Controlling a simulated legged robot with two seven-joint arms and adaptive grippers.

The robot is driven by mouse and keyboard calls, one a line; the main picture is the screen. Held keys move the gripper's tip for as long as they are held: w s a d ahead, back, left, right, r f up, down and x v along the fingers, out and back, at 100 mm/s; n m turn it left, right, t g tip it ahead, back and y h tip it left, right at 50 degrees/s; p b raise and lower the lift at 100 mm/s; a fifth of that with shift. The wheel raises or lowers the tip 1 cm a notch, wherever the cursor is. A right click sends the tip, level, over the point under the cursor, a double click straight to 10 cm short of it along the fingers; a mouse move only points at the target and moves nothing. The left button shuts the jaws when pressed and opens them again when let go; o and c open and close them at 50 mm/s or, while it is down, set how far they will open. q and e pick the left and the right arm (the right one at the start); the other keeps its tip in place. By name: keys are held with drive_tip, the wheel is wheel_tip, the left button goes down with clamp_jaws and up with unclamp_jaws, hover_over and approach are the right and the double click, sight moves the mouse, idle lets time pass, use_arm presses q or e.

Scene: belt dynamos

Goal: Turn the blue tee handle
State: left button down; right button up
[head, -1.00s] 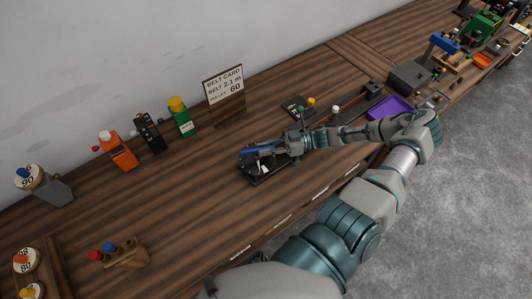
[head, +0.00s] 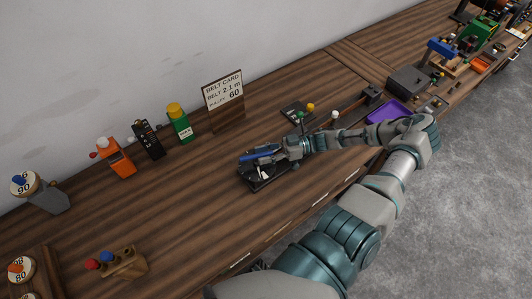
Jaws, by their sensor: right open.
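The blue tee handle (head: 264,152) lies over a small black device (head: 262,182) near the front edge of the wooden bench. My right gripper (head: 252,157) comes in from the right and is at the handle, with its fingers open. The fingers hide part of the handle, and I cannot tell whether they touch it. My left gripper is not in view.
A belt card (head: 224,90) stands behind the device. Green (head: 180,125), black (head: 149,140) and orange (head: 116,157) blocks stand along the wall side. A purple tray (head: 388,112) lies to the right.

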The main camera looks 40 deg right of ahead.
drive_tip(key=v, duration=1.2)
drive_tip(key=shift+f, duration=0.15)
